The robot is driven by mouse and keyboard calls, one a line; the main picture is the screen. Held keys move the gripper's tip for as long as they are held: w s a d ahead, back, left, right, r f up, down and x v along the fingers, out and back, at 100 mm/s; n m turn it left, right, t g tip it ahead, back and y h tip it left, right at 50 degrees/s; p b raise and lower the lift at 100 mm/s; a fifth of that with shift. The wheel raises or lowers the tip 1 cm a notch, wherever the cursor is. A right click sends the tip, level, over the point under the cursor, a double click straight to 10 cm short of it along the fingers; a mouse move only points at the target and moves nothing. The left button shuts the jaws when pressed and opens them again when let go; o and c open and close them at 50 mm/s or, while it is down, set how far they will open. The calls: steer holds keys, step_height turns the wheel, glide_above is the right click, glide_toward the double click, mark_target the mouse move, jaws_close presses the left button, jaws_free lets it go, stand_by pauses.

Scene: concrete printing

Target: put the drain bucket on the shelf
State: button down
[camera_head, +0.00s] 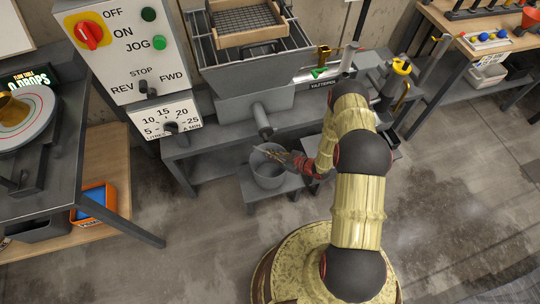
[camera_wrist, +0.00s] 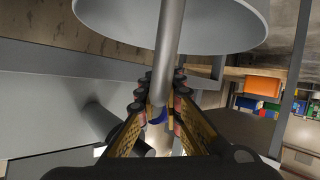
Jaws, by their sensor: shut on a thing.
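The grey drain bucket (camera_head: 268,176) is upright below the drain pipe (camera_head: 262,122), at or just above a low grey platform (camera_head: 262,197); I cannot tell whether it touches. My gripper (camera_head: 284,158) is at the bucket's right rim. In the wrist view my gripper (camera_wrist: 160,88) has a grey bar (camera_wrist: 170,40) between its fingers, which looks like part of the bucket. The large pale round surface (camera_wrist: 235,20) above it seems to be the bucket's too. Which low surface is the shelf is not clear. The bucket's far right side is partly hidden by my gripper.
The grey hopper (camera_head: 255,95) and its bench stand behind the bucket. A control box (camera_head: 120,75) and a table with a round plate (camera_head: 25,120) are at left. A workbench (camera_head: 510,50) is at back right. Floor at right is clear.

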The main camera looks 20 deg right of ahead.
steer(key=shift+f, duration=0.1)
steer(key=c, duration=2)
jaws_free()
steer(key=shift+o, duration=0.2)
